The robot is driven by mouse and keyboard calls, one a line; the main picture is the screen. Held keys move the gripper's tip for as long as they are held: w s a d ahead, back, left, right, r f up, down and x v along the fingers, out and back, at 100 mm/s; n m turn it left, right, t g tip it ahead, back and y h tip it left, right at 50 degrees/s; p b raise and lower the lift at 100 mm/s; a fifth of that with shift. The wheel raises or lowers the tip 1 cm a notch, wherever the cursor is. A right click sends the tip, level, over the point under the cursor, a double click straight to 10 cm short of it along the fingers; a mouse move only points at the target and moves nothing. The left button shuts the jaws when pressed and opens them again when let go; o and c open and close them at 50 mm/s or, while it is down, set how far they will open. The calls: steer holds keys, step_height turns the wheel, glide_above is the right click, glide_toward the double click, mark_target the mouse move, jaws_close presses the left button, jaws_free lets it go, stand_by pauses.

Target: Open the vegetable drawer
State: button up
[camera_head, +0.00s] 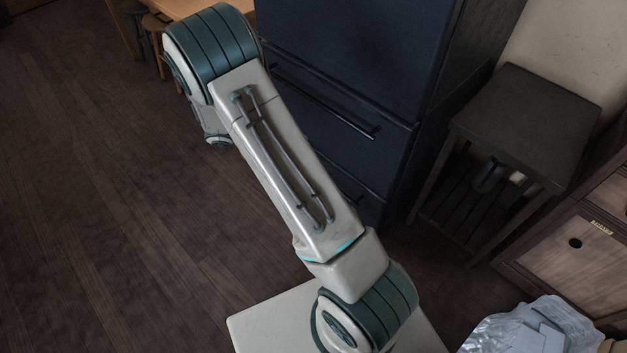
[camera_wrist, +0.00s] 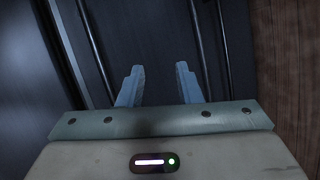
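A dark blue fridge (camera_head: 340,45) stands behind my arm in the head view. Below its large upper door is a drawer front (camera_head: 345,153) with a long dark bar handle (camera_head: 352,122). A lower drawer handle (camera_head: 350,192) shows partly beside my arm. No label tells which drawer is for vegetables. In the wrist view my gripper (camera_wrist: 159,80) is open, its two pale blue fingers apart with nothing visible between them. They point at a dark fridge front (camera_wrist: 145,35), with bars running lengthwise on both sides. Contact cannot be told. My arm hides the gripper in the head view.
A dark slatted side table (camera_head: 530,110) stands right of the fridge. A wooden cabinet (camera_head: 575,260) and crumpled clear plastic (camera_head: 535,325) are at the lower right. A wooden table (camera_head: 180,8) and stool are at the back left. The wooden floor (camera_head: 90,200) at left is clear.

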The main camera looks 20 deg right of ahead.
steer(key=w+f+n+t+h+b, duration=0.1)
steer(key=w+f+t+b, duration=0.15)
steer(key=f, duration=0.75)
steer(key=w+a+f+n+t+h+b, duration=0.15)
steer(key=f+b, duration=0.25)
steer(key=f, duration=0.5)
steer(key=w+f+n+t+h+b, duration=0.1)
steer(key=w+f+n+t+b, duration=0.15)
steer(key=f, duration=0.75)
steer(key=shift+m, duration=0.4)
steer(key=b+x, duration=0.4)
steer(key=x, duration=0.9)
steer(key=shift+d, duration=0.4)
jaws_close()
